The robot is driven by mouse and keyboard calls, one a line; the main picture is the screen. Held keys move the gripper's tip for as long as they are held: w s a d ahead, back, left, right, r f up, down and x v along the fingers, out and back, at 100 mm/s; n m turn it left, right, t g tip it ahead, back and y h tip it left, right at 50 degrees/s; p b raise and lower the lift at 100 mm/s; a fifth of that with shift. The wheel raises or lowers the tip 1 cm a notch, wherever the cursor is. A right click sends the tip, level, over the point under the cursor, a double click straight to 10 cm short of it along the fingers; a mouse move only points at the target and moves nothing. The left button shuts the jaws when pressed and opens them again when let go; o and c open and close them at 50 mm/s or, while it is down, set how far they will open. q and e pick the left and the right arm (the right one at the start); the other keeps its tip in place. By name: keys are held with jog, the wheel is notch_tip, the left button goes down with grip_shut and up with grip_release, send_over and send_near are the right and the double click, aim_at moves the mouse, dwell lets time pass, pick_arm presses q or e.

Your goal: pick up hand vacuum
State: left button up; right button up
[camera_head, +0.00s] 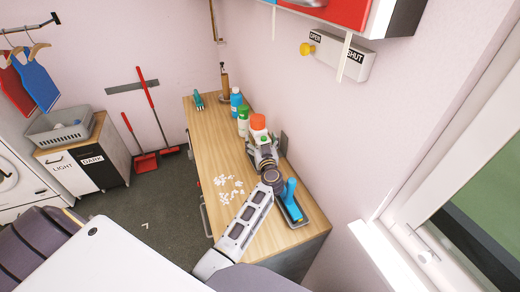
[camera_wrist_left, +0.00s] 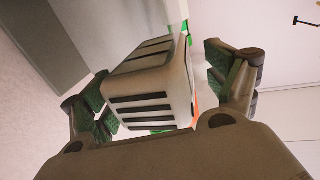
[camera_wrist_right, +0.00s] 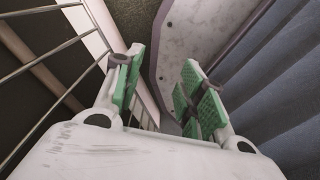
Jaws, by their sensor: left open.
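A pale, box-like body with dark slots, seemingly the hand vacuum (camera_wrist_left: 152,88), shows in the left wrist view between the two fingers of my left gripper (camera_wrist_left: 165,95). The fingers stand apart on either side of it; I cannot tell whether they touch it. In the head view my left gripper (camera_head: 263,155) is over the wooden counter (camera_head: 214,150), beside the bottles, and largely hides the vacuum. My right gripper (camera_wrist_right: 162,72) is open and empty in the right wrist view, and out of the head view.
An orange-capped bottle (camera_head: 258,122), a green bottle (camera_head: 243,124) and a blue bottle (camera_head: 236,102) stand just beyond my left gripper. A blue-handled tool (camera_head: 291,196) is close beside my arm. White scraps (camera_head: 228,186) lie on the counter. The wall is close on the right.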

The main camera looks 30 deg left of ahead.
pick_arm(q)
jog(key=shift+c, duration=0.2)
grip_shut()
jog(key=shift+r, duration=0.1)
dwell(0.5)
